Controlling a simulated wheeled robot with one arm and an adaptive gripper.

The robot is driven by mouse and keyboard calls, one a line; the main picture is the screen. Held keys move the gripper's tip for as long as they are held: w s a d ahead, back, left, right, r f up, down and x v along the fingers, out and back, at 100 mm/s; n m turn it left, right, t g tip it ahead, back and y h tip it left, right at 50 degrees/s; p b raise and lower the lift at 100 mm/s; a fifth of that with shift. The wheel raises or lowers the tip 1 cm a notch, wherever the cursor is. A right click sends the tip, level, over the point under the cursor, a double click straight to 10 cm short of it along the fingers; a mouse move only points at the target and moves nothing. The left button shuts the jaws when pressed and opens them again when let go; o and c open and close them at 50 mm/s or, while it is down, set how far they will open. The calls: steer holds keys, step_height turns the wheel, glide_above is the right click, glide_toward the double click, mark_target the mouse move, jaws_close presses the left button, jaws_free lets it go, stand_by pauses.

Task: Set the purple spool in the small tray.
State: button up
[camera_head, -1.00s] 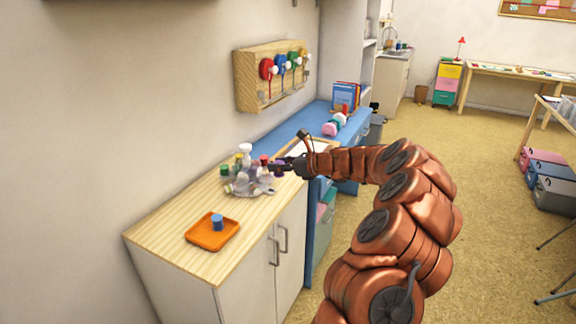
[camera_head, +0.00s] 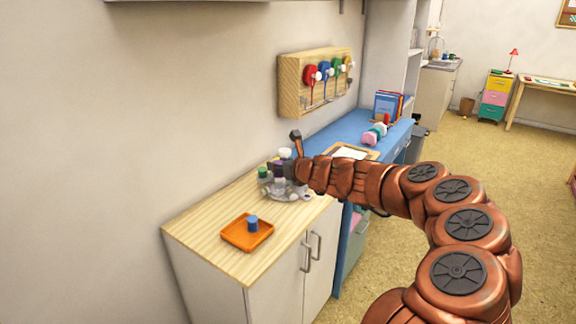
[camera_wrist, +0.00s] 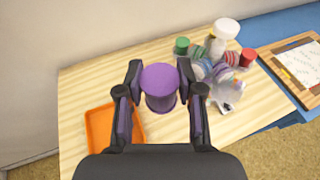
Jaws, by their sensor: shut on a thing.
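The purple spool (camera_wrist: 160,88) is between my gripper's fingers (camera_wrist: 160,98) in the wrist view, held above the wooden counter. My gripper is shut on it. The tray also shows in the wrist view (camera_wrist: 97,128), left of and below the spool, partly covered by my gripper; the blue spool is hidden there.
A round holder (camera_head: 290,190) with several coloured pieces stands on the counter (camera_head: 205,222); a white-topped piece (camera_wrist: 227,28) and a red one (camera_wrist: 248,57) show in the wrist view. A framed board (camera_wrist: 303,66) lies beyond. Bare wood separates holder and tray.

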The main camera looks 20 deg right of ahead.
steer(key=shift+w+a+r+m+h, duration=0.15)
steer(key=shift+w+a+r+h, duration=0.05)
steer(key=shift+a, duration=0.25)
steer(key=shift+w+a+r+m+h, duration=0.15)
steer(key=shift+a+r+h, duration=0.05)
steer(key=shift+a, duration=0.25)
steer(key=a, duration=0.1)
steer(key=w+a+r+m+h, duration=0.1)
steer(key=a, duration=0.1)
steer(key=w+a+h, duration=0.1)
steer(key=a, duration=0.1)
steer(key=shift+r+m, duration=0.25)
steer(key=shift+m, duration=0.05)
steer(key=shift+d, duration=0.1)
